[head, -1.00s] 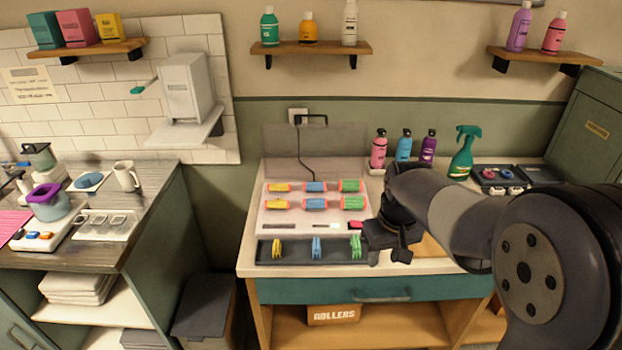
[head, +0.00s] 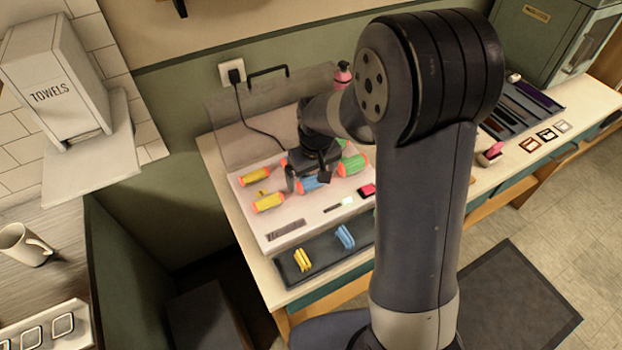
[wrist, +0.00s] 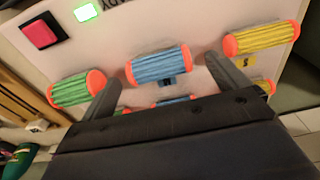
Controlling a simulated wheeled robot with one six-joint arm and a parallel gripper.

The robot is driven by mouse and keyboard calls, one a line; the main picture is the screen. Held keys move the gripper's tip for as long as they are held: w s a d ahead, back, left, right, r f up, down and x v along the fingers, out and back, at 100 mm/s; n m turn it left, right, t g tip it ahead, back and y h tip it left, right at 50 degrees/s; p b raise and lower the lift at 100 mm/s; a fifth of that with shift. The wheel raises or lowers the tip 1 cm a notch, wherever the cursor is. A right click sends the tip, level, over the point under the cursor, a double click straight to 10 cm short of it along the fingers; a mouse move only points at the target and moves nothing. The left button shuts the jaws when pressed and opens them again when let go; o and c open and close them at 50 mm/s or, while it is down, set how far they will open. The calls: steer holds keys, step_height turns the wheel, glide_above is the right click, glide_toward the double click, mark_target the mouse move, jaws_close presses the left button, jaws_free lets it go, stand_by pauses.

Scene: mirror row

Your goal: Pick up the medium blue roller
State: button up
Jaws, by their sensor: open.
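Two blue rollers with orange ends lie in the middle of the white heater board (head: 245,197). The one in the row nearer the button is ribbed and shows whole in the wrist view (wrist: 160,67); part of it shows in the head view (head: 308,185). The second blue roller (wrist: 172,102) is mostly hidden behind my gripper's body. My gripper (wrist: 163,72) is open and empty, with one finger toward each orange end of the nearer blue roller. I cannot tell the height left between the fingertips and the roller.
Yellow rollers (wrist: 262,39) and green rollers (wrist: 76,90) flank the blue ones closely. A red button (wrist: 41,31) and lit green display (wrist: 85,12) are on the board. A dark tray (head: 325,262) holds yellow (head: 302,260) and blue clips (head: 345,237).

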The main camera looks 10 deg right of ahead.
steer(key=shift+f, duration=0.9)
steer(key=c, duration=1.1)
